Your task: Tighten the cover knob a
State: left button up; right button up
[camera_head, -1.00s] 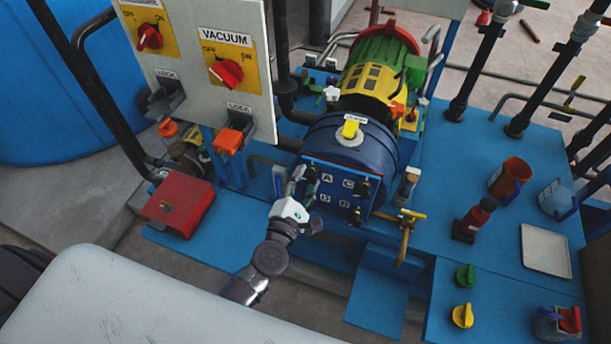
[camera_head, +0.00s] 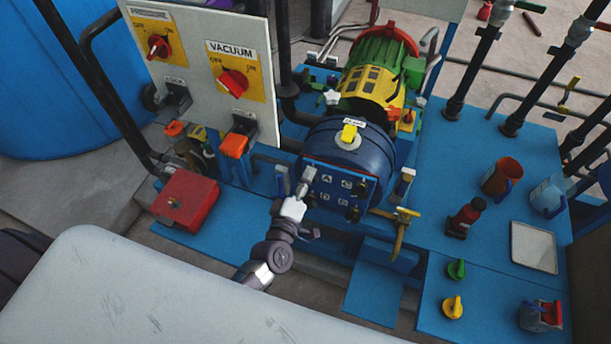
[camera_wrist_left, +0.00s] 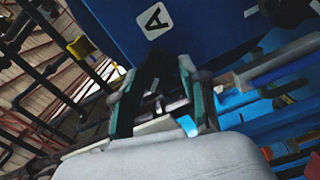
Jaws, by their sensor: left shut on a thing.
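The autoclave's dark blue cover plate (camera_head: 336,212) carries labels A, B, C and D and black knobs at its corners. Cover knob a is at the upper left by label A, mostly hidden by my left gripper in the head view. In the left wrist view its dark body (camera_wrist_left: 158,72) stands between the fingers beside the white A label (camera_wrist_left: 154,20). My left gripper (camera_head: 306,181) is shut on this knob; the wrist view also shows its fingers (camera_wrist_left: 160,92) on either side. My right gripper is not in view.
A panel with a red VACUUM switch (camera_head: 233,83) stands left of the vessel. A red box (camera_head: 186,200) lies on the blue base. A brass-coloured handle (camera_head: 402,228) projects right of the cover. Bottles, mugs and a white tray (camera_head: 534,247) occupy the right bench.

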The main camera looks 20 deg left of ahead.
pick_arm(q)
jog(key=shift+d+r+m+p, duration=0.1)
jog(key=shift+m+p, duration=0.65)
jog(key=shift+m, duration=1.2)
jog(key=shift+r+m+p, duration=0.1)
jog(key=shift+m+p, duration=0.65)
jog(key=shift+m, duration=1.2)
jog(key=shift+f, duration=0.1)
jog(key=o, duration=1.1)
jog(key=shift+o, duration=0.2)
jog(key=s, duration=1.2)
jog(key=shift+a, duration=0.2)
